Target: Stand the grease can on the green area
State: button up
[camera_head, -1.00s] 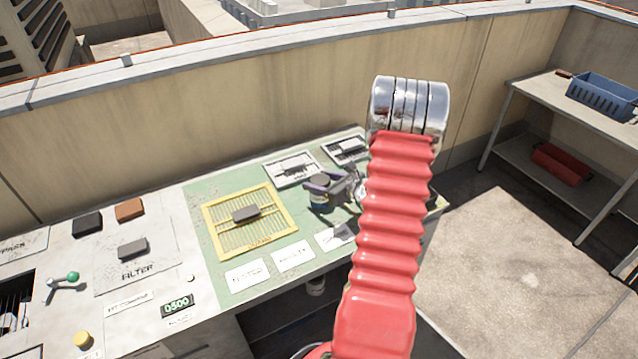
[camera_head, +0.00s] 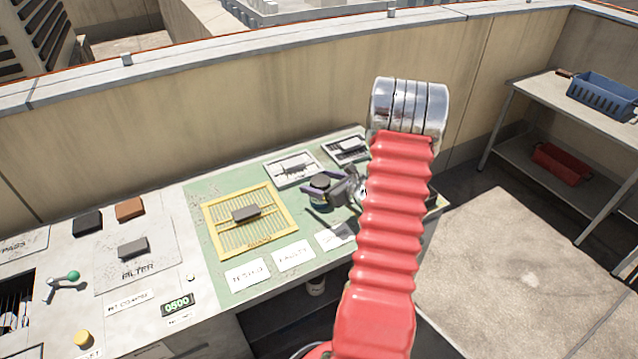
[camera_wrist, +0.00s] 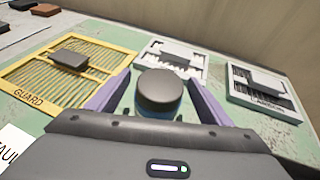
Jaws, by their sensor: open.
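The grease can (camera_head: 320,190) has a dark grey lid and a blue band, and stands upright on the green area (camera_head: 205,218) of the bench. In the wrist view its lid (camera_wrist: 160,90) shows between my gripper's two purple fingers. My gripper (camera_head: 322,189) is open around the can. A gap shows between each finger and the lid in the wrist view. The can's base is hidden in the wrist view by my gripper's body.
A yellow guard grille (camera_head: 276,200) with a grey block lies left of the can. Two pale framed panels (camera_head: 292,168) (camera_head: 346,149) lie behind it. White labels (camera_head: 293,255) line the front edge. A blue crate (camera_head: 603,97) sits on a side table.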

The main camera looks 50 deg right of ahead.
jog(key=shift+s+r, duration=0.1)
jog(key=v, duration=1.1)
jog(key=shift+s+r, duration=0.25)
jog(key=shift+s, duration=0.1)
